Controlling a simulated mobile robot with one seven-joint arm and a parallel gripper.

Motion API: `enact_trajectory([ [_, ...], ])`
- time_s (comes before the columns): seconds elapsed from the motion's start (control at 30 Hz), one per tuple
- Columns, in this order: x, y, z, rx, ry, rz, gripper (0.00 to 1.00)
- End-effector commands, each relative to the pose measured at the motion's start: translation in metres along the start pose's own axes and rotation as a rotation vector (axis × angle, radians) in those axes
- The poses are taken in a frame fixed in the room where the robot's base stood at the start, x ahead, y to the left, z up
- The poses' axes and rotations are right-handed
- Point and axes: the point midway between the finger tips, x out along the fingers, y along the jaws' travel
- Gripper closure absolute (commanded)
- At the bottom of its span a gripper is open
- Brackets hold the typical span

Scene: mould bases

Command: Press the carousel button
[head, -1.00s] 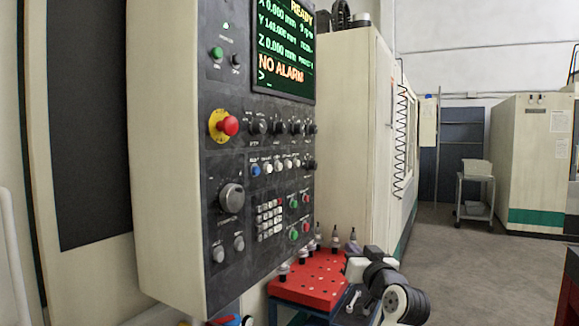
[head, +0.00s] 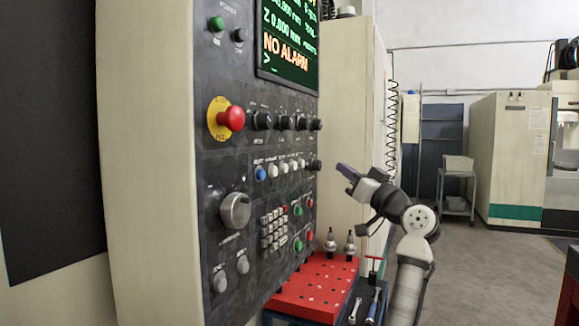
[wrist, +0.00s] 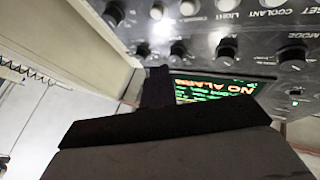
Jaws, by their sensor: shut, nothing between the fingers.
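The control panel (head: 240,150) fills the left and middle of the head view, seen at a steep angle. In the wrist view my dark fingers (wrist: 158,85) point toward the panel.
A red emergency stop (head: 231,118) juts out left of the knobs (head: 285,123). A red fixture plate (head: 315,288) with upright tool holders (head: 350,245) stands below. A beige machine cabinet (head: 350,120) is behind my gripper.

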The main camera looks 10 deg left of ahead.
Motion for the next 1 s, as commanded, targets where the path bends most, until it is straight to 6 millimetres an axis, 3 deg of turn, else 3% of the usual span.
enact_trajectory([
  [0.47,0.004,-0.002,0.002,0.001,0.0,-0.001,1.0],
  [1.0,0.058,-0.031,0.031,0.003,-0.001,-0.001,1.0],
])
